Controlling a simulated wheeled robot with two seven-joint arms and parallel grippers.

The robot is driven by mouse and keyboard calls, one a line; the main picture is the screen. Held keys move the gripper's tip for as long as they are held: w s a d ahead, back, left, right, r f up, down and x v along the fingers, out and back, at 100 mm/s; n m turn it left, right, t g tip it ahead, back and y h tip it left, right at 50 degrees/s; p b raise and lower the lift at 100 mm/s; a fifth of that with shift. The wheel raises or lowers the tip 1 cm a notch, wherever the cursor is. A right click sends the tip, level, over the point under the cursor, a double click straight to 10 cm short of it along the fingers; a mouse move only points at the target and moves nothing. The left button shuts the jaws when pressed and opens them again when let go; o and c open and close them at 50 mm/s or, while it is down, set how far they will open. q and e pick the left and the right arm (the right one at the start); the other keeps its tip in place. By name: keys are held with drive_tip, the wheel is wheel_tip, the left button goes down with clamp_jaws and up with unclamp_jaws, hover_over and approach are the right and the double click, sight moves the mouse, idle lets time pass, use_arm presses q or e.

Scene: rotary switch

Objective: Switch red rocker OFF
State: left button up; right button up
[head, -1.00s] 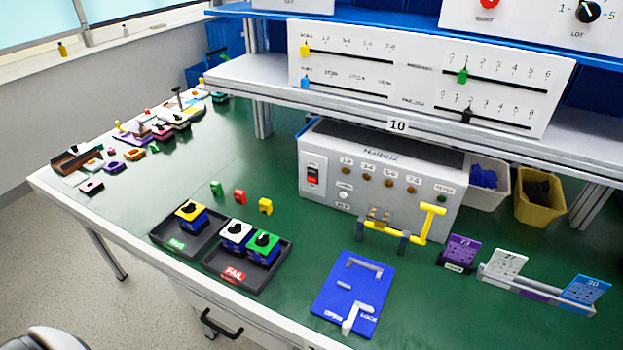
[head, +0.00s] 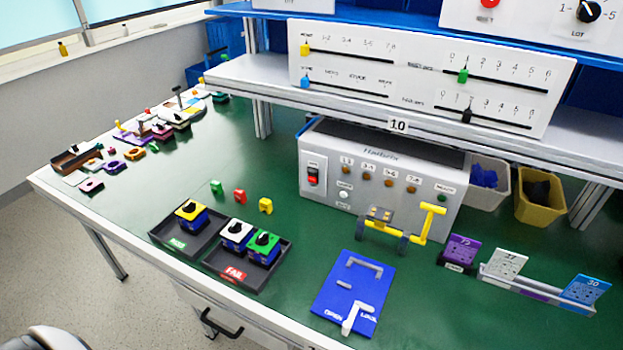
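The red rocker (head: 313,175) is a small red switch in a dark frame, set at the left end of the front panel of a grey box (head: 402,214) with a black top. The box stands on the green table under the shelf. Small print sits above and on the rocker, too blurred to read, and I cannot tell which side of it is pressed. Neither gripper shows in the head view. A pale rounded shape at the bottom left corner may be part of me.
A yellow-handled fixture (head: 405,230) stands before the box. A blue latch board (head: 330,300) and two dark trays (head: 205,260) with switch blocks lie at the front edge. The shelf (head: 270,90) overhangs the box.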

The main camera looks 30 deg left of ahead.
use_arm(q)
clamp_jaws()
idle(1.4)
